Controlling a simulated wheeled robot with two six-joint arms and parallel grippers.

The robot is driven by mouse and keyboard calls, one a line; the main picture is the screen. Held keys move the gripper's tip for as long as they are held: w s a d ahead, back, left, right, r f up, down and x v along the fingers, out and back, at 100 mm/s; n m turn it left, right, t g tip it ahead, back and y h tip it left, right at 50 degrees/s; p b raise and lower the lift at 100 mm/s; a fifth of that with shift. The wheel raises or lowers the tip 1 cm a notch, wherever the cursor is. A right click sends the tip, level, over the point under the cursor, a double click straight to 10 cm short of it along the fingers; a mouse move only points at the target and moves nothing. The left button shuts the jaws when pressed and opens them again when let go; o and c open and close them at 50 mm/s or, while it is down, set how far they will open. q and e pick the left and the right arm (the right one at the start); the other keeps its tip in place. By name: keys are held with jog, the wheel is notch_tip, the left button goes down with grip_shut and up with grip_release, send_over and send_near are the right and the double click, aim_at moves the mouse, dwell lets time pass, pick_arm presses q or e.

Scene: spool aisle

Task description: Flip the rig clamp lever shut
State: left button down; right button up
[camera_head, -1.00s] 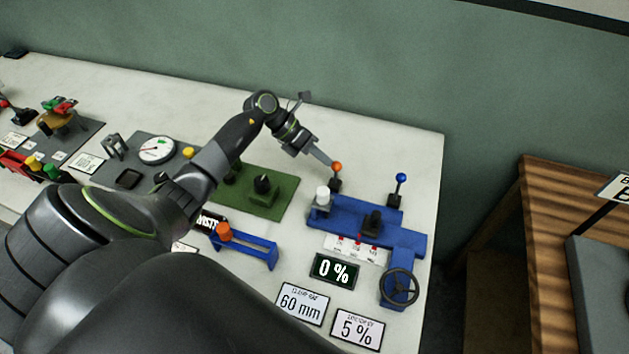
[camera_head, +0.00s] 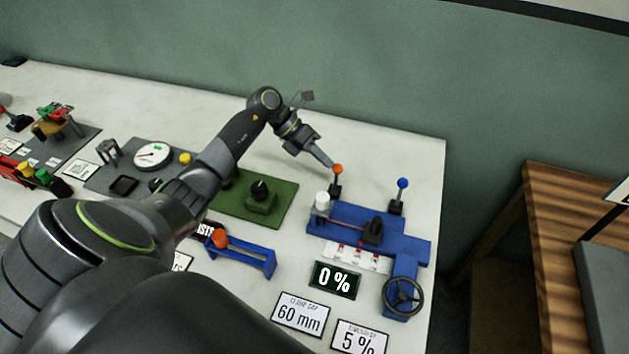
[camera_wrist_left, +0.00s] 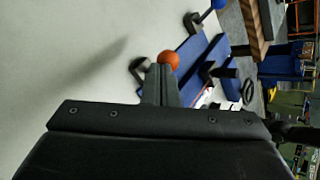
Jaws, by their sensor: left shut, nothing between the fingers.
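The blue rig (camera_head: 345,213) stands at the right end of the white bench. At its back is a lever with an orange ball knob (camera_head: 337,169) on a short dark stem, standing upright. A second lever with a blue knob (camera_head: 403,184) stands to its right. My left gripper (camera_head: 328,162) is shut and empty, its tips right at the orange knob's left side. In the left wrist view the orange knob (camera_wrist_left: 168,59) shows just beyond the fingertips (camera_wrist_left: 160,72); I cannot tell whether they touch. My right gripper is not in view.
A white cylinder (camera_head: 322,203) and a dark block (camera_head: 373,230) sit on the rig, with a black handwheel (camera_head: 403,295) at front right. A display (camera_head: 335,280) reads 0 %. A green panel (camera_head: 275,202) lies to the left. The bench behind the levers is clear.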

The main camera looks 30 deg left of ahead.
pick_arm(q)
jog(key=shift+r+p, duration=0.35)
jog(key=shift+r, duration=0.45)
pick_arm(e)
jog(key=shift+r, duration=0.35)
